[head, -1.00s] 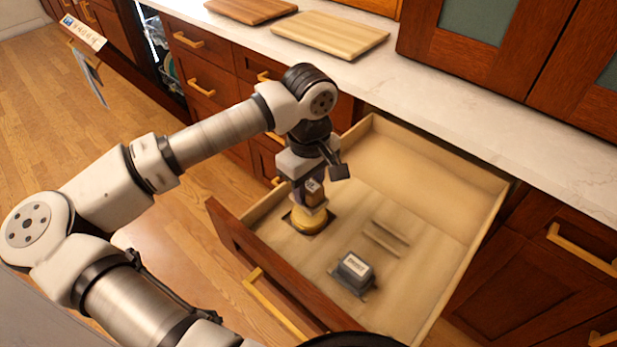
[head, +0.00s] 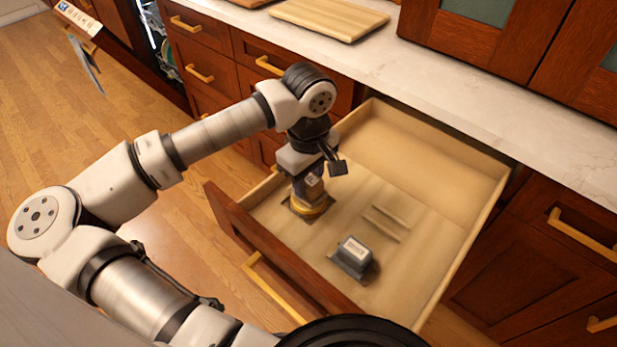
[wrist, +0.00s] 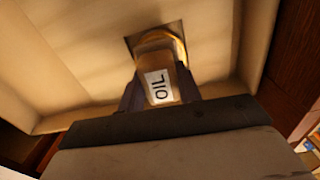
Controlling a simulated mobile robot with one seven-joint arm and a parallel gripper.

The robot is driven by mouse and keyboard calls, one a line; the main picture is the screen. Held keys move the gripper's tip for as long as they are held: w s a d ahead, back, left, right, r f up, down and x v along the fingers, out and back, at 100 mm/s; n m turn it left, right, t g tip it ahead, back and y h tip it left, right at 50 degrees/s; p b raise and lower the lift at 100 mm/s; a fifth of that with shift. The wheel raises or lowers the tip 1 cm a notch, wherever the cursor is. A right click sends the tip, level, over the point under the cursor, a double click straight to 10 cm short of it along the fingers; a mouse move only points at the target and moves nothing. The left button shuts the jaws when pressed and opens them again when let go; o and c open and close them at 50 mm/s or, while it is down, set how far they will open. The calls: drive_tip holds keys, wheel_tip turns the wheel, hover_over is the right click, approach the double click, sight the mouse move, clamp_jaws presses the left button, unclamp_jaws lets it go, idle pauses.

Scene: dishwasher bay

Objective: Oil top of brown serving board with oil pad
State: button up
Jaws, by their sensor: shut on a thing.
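The oil pad (head: 316,206) has a gold round base and a tan upper part with a label, which reads OIL in the wrist view (wrist: 158,88). It is upright over a dark square patch inside the open drawer. My gripper (head: 308,182) points down into the drawer and is shut on the pad's upper part, one finger on each side. I cannot tell whether the pad's base touches the drawer floor. The brown serving board (head: 250,2) lies on the counter, mostly cut off by the top edge of the head view.
A lighter board (head: 330,17) lies on the pale counter (head: 440,75) beside the brown one. The open drawer (head: 430,140) has raised walls around the gripper. It also holds a grey labelled block (head: 353,254) and two thin strips (head: 385,222). Upper cabinets (head: 480,40) overhang the counter.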

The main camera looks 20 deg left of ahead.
sight(308, 178)
drive_tip(key=shift+f+b, duration=0.5)
drive_tip(key=shift+b, duration=0.15)
idle(0.5)
drive_tip(key=shift+b, duration=0.5)
idle(1.9)
drive_tip(key=shift+r+p, duration=1.5)
drive_tip(key=shift+r, duration=2)
drive_tip(key=shift+f, duration=0.1)
wheel_tip(308, 178, down, 7)
drive_tip(key=b, duration=0.3)
drive_tip(key=shift+d, duration=0.15)
